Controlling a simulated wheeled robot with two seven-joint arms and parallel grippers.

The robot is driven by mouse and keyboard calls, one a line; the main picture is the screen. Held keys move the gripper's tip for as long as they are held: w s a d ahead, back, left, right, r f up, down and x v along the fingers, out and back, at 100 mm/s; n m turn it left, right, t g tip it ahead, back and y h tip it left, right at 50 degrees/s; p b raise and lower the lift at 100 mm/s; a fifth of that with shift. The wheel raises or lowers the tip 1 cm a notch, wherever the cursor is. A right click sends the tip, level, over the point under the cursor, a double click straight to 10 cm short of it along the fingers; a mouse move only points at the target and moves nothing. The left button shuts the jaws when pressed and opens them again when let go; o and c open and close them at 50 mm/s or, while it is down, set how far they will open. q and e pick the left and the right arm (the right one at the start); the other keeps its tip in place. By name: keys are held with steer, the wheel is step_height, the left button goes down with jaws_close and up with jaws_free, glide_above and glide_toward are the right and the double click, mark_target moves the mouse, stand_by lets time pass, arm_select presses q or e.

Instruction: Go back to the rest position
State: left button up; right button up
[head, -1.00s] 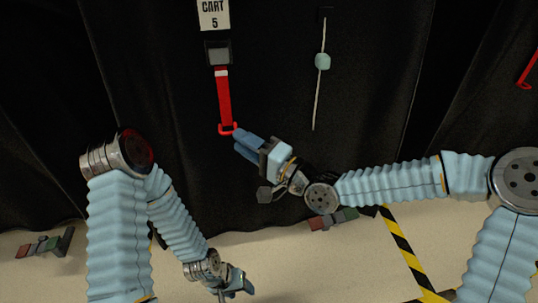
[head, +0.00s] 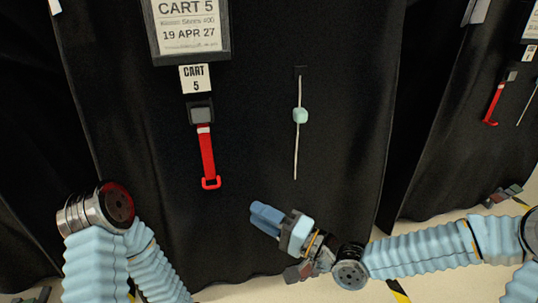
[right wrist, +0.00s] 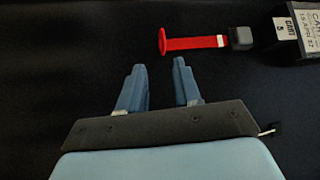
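My right gripper (head: 265,217) is below and to the right of the red strap (head: 207,155) in the head view, apart from it. The right wrist view shows its two blue fingers (right wrist: 158,68) spread, with nothing between them. The strap hangs from a grey buckle (head: 200,112) on the black cover (head: 250,60) and ends in a red loop. In the right wrist view the strap (right wrist: 190,42) lies beyond the fingertips, its loop clear of them. My left arm comes in at the lower left; its gripper is outside the head view.
A thin cord with a pale green bead (head: 300,116) hangs right of the strap. A CART 5 sign (head: 190,25) is above. Another covered cart with a red strap (head: 494,103) stands at the right. Pale floor (head: 240,291) shows below the cover.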

steer(key=s+d+f+g+h, duration=0.15)
steer(key=f+h, duration=0.25)
steer(key=f, duration=0.7)
steer(key=d+f+g+h, duration=0.1)
steer(key=d+f+h, duration=0.15)
steer(key=f, duration=0.85)
steer(key=s+d+f+n+g+h, duration=0.1)
steer(key=s+d+f+g+h, duration=0.2)
steer(key=s+d+f, duration=0.4)
steer(key=s+d+f+n+g+h, duration=0.1)
steer(key=s+d+f+g+h, duration=0.25)
steer(key=f, duration=0.55)
step_height(320, 180, up, 12)
steer(key=s+p, duration=0.2)
steer(key=p, duration=1)
steer(key=shift+r+t+p, duration=0.15)
steer(key=shift+t+p, duration=0.15)
steer(key=shift+p, duration=0.1)
steer(key=shift+w, duration=0.1)
